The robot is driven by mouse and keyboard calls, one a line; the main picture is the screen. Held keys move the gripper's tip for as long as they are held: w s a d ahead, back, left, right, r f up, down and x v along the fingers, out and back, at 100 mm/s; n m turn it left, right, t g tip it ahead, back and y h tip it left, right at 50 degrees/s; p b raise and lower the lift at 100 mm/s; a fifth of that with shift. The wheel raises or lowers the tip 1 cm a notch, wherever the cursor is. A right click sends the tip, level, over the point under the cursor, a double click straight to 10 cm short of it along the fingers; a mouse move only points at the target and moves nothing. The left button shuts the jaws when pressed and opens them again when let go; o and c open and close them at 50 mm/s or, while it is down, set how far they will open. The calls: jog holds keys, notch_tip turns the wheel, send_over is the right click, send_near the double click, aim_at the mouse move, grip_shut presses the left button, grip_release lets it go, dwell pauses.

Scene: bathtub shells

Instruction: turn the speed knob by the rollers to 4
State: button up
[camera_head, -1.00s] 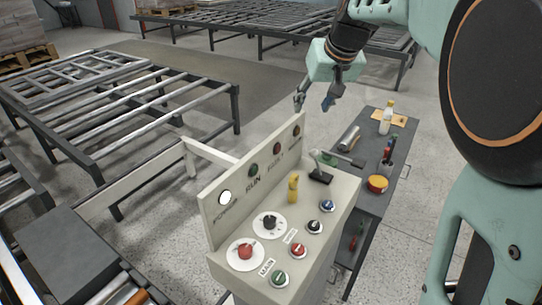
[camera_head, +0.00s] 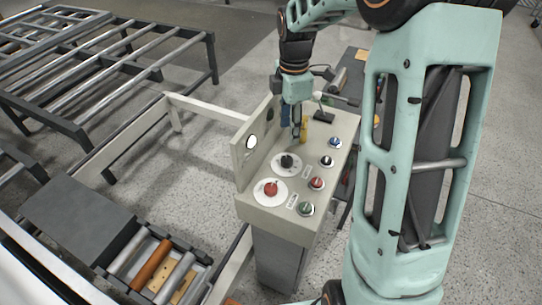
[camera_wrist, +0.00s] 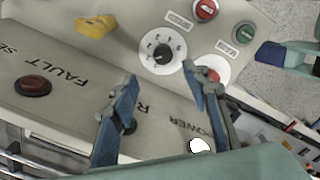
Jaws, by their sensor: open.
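The control box has a black knob (camera_head: 287,161) and a red knob (camera_head: 271,189), each on a white round dial; the red one is nearer the rollers (camera_head: 152,263). Both also show in the wrist view, the black knob (camera_wrist: 162,54) on a dial with small marks, the red knob (camera_wrist: 211,75) partly behind a finger. I cannot read either setting. My gripper (camera_head: 292,122) points down over the box, behind the black knob and near the upright lamp panel. In the wrist view its blue fingers (camera_wrist: 160,76) are spread and empty, apart from both knobs.
A yellow handle (camera_head: 304,128) stands close to my gripper. The white POWER lamp (camera_head: 251,142) is lit on the upright panel. A roller table (camera_head: 110,50) stands at the left.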

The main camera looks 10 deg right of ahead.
aim_at(287, 159)
jog(key=shift+n, duration=0.3)
jog(key=f, duration=0.5)
jog(key=f+p, duration=0.1)
jog(key=f, duration=0.5)
jog(key=shift+s+a+f, duration=0.1)
jog(key=shift+s, duration=0.1)
jog(key=c, duration=1.2)
jog(key=shift+o, duration=0.2)
